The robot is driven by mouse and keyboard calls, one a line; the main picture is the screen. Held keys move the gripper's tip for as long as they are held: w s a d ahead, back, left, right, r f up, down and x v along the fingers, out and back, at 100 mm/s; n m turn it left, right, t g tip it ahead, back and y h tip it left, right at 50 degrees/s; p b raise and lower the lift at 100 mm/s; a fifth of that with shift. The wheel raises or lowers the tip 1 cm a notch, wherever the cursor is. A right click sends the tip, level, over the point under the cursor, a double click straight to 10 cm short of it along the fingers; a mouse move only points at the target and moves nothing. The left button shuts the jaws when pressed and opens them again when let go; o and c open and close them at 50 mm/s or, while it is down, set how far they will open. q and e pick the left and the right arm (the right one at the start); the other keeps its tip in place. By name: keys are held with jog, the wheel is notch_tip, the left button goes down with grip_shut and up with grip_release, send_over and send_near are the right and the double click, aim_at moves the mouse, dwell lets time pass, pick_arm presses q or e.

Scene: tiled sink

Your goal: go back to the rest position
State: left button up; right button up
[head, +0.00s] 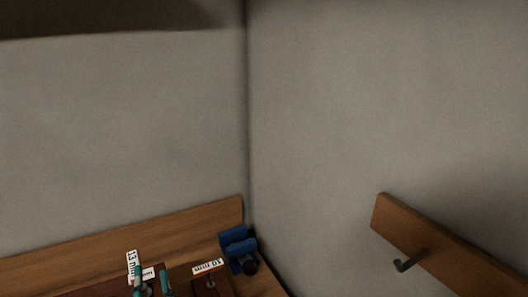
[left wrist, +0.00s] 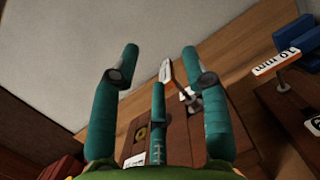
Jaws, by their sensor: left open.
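My left gripper (head: 152,280) shows at the bottom edge of the head view as teal fingertips in front of a dark red-brown block. In the left wrist view its teal fingers (left wrist: 159,52) stand apart, open, with nothing between them. A white "13 mm" label (head: 132,264) stands right by the fingertips in the head view; I cannot tell whether they touch it. My right gripper is in neither view.
A "10 mm" label (head: 208,266) stands on a brown block (head: 212,284). A blue object (head: 237,247) sits in the corner, also visible in the wrist view (left wrist: 298,38). A wooden board with a dark hook (head: 410,262) is on the right wall.

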pick_arm(q)
jog(key=d+r+m+t+h, duration=0.35)
jog(key=d+m+h, duration=0.85)
jog(key=m, duration=0.7)
jog(key=s+d+f+m+g+h, duration=0.25)
jog(key=f+m+g, duration=0.25)
jog(key=f+m, duration=0.3)
jog(key=s+d+f+m+g+h, duration=0.25)
jog(key=f+m+g, duration=0.25)
jog(key=f+m, duration=0.3)
jog(key=s+a+f+m+g+y, duration=0.6)
jog(key=s+a+f+g+y, duration=0.2)
jog(key=s+a+f, duration=0.4)
notch_tip(320, 180, down, 26)
jog(key=s+a+g+b, duration=0.1)
jog(key=s+g+b, duration=0.1)
pick_arm(e)
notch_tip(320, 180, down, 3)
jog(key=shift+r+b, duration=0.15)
jog(key=shift+b, duration=0.2)
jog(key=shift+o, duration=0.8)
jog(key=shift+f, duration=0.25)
pick_arm(q)
jog(key=s+a+f, duration=0.3)
jog(key=s+f, duration=1.1)
jog(key=s, duration=0.1)
jog(key=shift+s+f+g, duration=0.2)
jog(key=shift+f+g, duration=0.1)
jog(key=shift+g, duration=0.05)
